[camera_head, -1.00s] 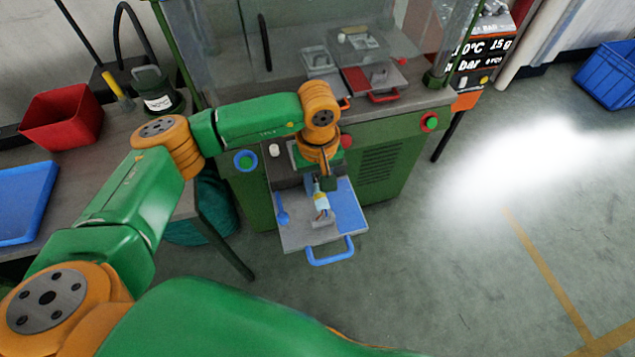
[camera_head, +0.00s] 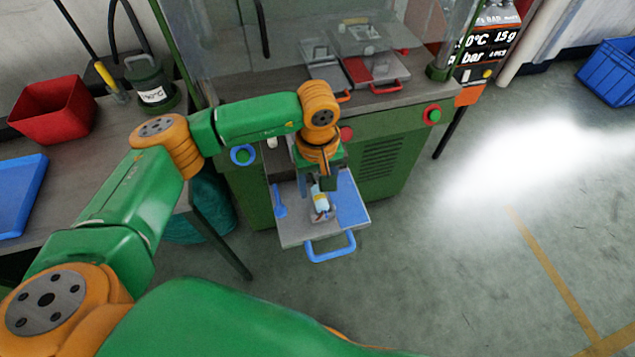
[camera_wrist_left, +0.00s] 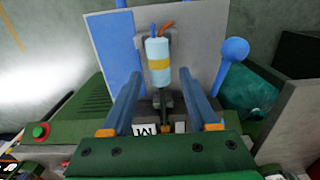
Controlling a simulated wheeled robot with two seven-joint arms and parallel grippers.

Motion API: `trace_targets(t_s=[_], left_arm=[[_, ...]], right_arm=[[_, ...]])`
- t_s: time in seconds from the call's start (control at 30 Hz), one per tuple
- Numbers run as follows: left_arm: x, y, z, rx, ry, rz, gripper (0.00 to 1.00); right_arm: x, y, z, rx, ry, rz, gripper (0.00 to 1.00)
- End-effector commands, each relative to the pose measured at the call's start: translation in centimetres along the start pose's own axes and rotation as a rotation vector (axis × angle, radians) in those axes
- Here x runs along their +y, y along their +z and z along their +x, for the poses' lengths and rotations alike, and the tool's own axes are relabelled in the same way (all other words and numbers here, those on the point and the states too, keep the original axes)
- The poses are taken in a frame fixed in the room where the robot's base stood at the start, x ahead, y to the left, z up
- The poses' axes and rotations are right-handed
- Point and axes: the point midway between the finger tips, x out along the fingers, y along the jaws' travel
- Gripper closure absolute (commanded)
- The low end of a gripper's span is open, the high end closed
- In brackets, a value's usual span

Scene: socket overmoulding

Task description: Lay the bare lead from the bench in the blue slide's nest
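The lead (camera_head: 321,202) has a pale blue body with a yellow band, and blue and orange wire ends. It lies on the grey nest of the blue-handled slide (camera_head: 292,233), its wires toward the handle. In the left wrist view the lead (camera_wrist_left: 158,62) sits between grey nest blocks; how fully it is seated I cannot tell. My left gripper (camera_head: 317,186) is above the slide. In the wrist view its two fingers (camera_wrist_left: 160,76) stand wide apart on either side of the lead, with visible gaps and nothing gripped. My right gripper is not in view.
The slide's blue handle (camera_head: 330,249) faces the front. A blue round-headed knob (camera_head: 280,206) stands left of the nest. A red-handled slide (camera_head: 375,74) rests on the machine top. A red bin (camera_head: 58,110) and blue tray (camera_head: 20,192) are on the left bench.

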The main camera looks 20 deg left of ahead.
Motion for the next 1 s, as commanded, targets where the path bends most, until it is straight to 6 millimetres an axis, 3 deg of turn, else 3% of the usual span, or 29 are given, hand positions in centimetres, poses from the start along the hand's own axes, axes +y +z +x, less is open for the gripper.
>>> trace_targets(t_s=[0.3, 0.67, 1.0], left_arm=[[0.0, 0.0, -0.2, 0.000, 0.001, 0.000, 0.35], [0.1, 0.0, -6.5, 0.002, 0.001, -0.001, 0.35], [0.0, 0.0, -7.1, 0.000, 0.000, 0.000, 0.35]], right_arm=[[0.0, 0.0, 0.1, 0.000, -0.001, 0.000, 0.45], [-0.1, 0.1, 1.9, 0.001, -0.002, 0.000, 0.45], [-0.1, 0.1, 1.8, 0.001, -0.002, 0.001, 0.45]])
